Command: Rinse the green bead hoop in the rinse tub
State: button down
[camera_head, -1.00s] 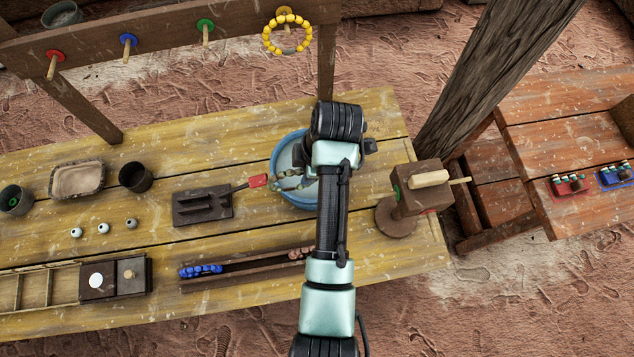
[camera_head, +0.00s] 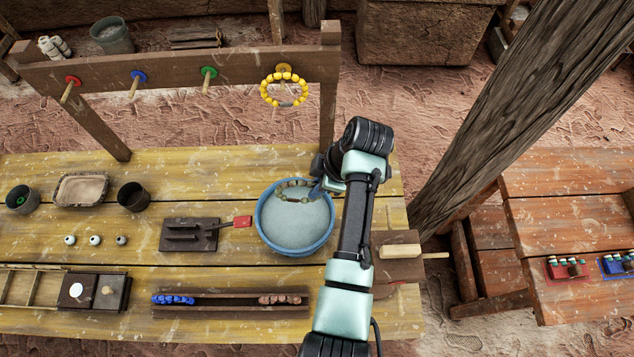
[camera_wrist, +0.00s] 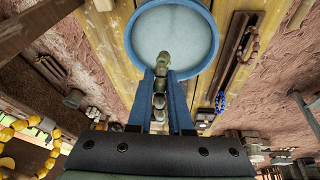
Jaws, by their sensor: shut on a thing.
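The green bead hoop (camera_head: 293,190) has dull, muddy greenish-tan beads. My gripper (camera_head: 320,190) is shut on its right side in the head view. The hoop lies over the back part of the round blue rinse tub (camera_head: 268,238), which holds pale, cloudy water. I cannot tell whether the beads touch the water. In the wrist view, the hoop (camera_wrist: 162,84) shows nearly edge-on between the blue fingers of my gripper (camera_wrist: 161,76), overlapping the rim of the tub (camera_wrist: 133,47). My wrist hides part of the gripper in the head view.
A peg rail (camera_head: 180,72) with a yellow bead hoop (camera_head: 264,93) stands behind the tub. A dark slotted block (camera_head: 180,236) with a red-ended tool is left of the tub. A bead trough (camera_head: 232,311) lies in front. A wooden post (camera_head: 490,120) rises at right.

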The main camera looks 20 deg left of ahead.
notch_tip(320, 180, down, 17)
jog(key=b, duration=1.4)
jog(key=shift+f, duration=0.2)
jog(key=shift+r, duration=0.15)
jog(key=shift+r+p, duration=0.3)
jog(key=shift+p, duration=0.15)
jog(key=shift+f, duration=0.25)
jog(key=shift+f+b, duration=0.2)
jog(key=shift+b, duration=0.15)
jog(key=shift+r, duration=0.1)
dwell(1.5)
jog(key=shift+r+p, duration=0.35)
jog(key=shift+p, duration=0.15)
jog(key=shift+f, duration=0.2)
jog(key=shift+f+b, duration=0.25)
jog(key=shift+b, duration=0.15)
